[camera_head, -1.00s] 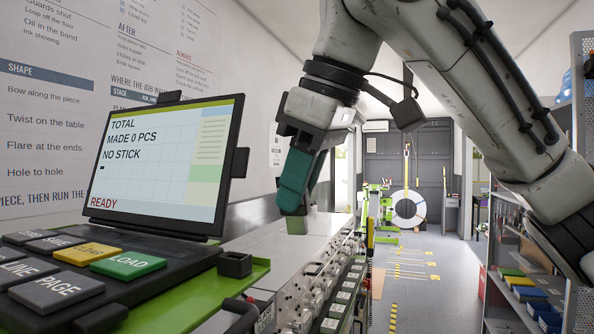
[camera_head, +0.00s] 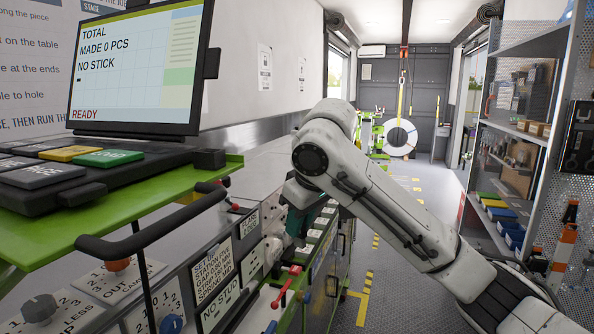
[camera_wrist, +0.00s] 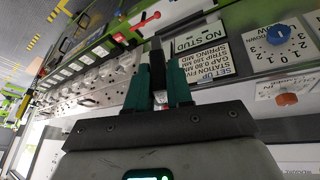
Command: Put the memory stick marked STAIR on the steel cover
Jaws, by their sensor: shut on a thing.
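My gripper (camera_wrist: 158,82) has teal fingers shut on a small dark thing (camera_wrist: 157,65) in the wrist view. I cannot read a mark on it, so I cannot tell whether it is the STAIR memory stick. In the head view my gripper (camera_head: 302,222) points down beside the front of the long machine, low and near its row of controls; my own arm partly hides it. A flat grey metal top (camera_head: 235,172) runs along the machine behind it; I cannot tell for sure that this is the steel cover.
The screen (camera_head: 138,72) reads NO STICK and READY. A keypad (camera_head: 85,165) sits on a green shelf with a black handrail (camera_head: 150,235). Red levers (camera_head: 285,288), knobs and a NO STUD label (camera_wrist: 207,37) are close to my gripper. The aisle at right is clear.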

